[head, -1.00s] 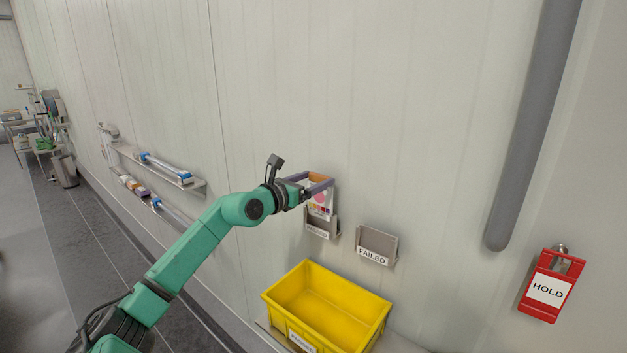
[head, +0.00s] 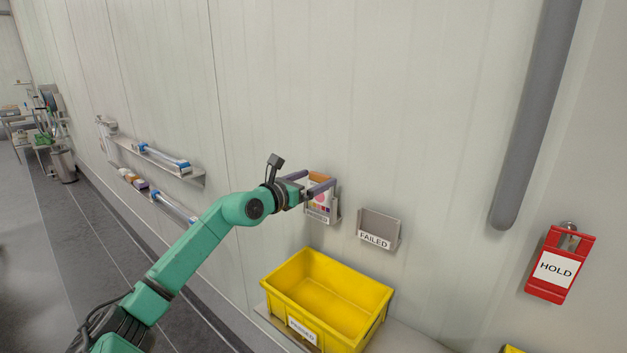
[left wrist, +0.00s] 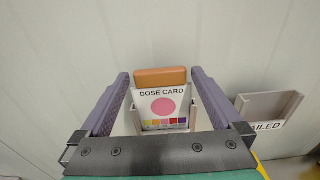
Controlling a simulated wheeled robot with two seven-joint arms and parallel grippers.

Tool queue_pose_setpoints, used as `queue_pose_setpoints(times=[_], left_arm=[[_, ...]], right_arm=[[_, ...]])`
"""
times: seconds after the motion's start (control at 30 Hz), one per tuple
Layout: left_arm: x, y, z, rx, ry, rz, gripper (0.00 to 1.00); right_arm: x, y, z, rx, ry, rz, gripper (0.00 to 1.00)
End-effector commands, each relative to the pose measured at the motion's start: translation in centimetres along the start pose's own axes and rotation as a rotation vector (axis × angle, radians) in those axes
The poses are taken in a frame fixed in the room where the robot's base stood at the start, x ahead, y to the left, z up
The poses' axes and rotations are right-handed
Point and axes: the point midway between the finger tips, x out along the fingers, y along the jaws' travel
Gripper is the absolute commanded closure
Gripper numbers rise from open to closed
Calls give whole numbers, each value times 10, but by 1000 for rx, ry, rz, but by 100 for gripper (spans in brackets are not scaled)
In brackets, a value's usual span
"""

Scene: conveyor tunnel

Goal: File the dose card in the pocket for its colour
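The dose card (head: 320,197) is white with an orange top edge, a pink disc and a row of colour swatches. It stands upright in the left grey wall pocket (head: 336,214). In the left wrist view the card (left wrist: 161,104) sits between my left gripper's spread fingers, with a gap on each side. My left gripper (head: 318,180) is open around the card's upper part. The right wall pocket (head: 379,227), labelled FAILED, looks empty; it also shows in the left wrist view (left wrist: 270,106). The left pocket's label is too small to read. My right gripper is out of view.
A yellow crate (head: 284,303) stands empty below the pockets. A red HOLD holder (head: 555,264) hangs on the wall at the right, beneath a grey pipe (head: 535,115). Wall shelves (head: 187,176) with tubes are at the left. The wall above the pockets is clear.

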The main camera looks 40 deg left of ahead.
Motion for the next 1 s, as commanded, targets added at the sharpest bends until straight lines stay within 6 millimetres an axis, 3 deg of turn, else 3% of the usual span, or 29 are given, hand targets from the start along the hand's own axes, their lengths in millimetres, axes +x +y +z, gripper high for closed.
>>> queue_pose_setpoints(times=[0.17,0.37,0.57,0.8,1.0], left_arm=[[-2,0,-1,-1,0,-1,0],[-19,0,-5,-1,1,-1,0],[-60,0,-7,-1,0,1,0],[-125,0,-5,0,-1,1,0],[-146,0,-2,0,1,0,0]], right_arm=[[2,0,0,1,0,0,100],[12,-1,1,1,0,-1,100],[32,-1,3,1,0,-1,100],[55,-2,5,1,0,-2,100],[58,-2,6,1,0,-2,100]])
